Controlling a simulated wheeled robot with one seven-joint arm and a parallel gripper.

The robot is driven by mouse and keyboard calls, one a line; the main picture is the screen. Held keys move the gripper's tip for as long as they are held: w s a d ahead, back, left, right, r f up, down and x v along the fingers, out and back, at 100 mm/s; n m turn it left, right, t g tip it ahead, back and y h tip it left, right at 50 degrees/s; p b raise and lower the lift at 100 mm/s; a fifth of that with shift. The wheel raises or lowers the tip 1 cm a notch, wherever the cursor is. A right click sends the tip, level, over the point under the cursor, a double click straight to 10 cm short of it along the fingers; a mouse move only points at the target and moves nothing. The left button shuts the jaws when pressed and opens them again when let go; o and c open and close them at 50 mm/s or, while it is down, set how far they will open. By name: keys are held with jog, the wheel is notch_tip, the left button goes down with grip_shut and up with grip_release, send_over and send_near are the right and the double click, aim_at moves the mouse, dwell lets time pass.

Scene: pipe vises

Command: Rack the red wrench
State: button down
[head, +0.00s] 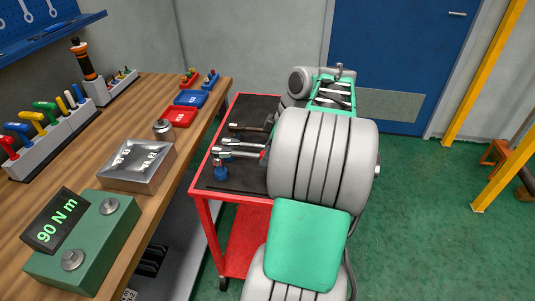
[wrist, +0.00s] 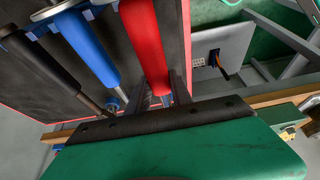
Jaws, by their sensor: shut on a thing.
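The red wrench shows in the wrist view as a thick red handle (wrist: 144,40) running down between the fingers of my gripper (wrist: 160,92). The gripper is shut on the lower end of this handle. In the head view the wrench (head: 248,154) lies low over the cart's black top, its metal head to the left and a bit of red at my arm. My arm hides the rest of it and the gripper there. A blue-handled wrench (wrist: 88,45) and a black-handled one (wrist: 55,65) lie beside it. The blue rack board (head: 45,28) with pale wrench outlines hangs at upper left.
The red cart (head: 205,235) stands right of the wooden bench (head: 150,90). Green floor is open at right, before the blue door (head: 395,60).

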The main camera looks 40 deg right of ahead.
jog(key=shift+f+b, duration=1.75)
jog(key=shift+f, duration=0.25)
dwell(1.6)
jog(key=c, duration=1.1)
grip_release()
jog(key=shift+o, duration=0.2)
jog(key=p+v, duration=0.3)
jog(key=v, duration=0.5)
jog(key=shift+a, duration=0.1)
jog(key=shift+f, duration=0.1)
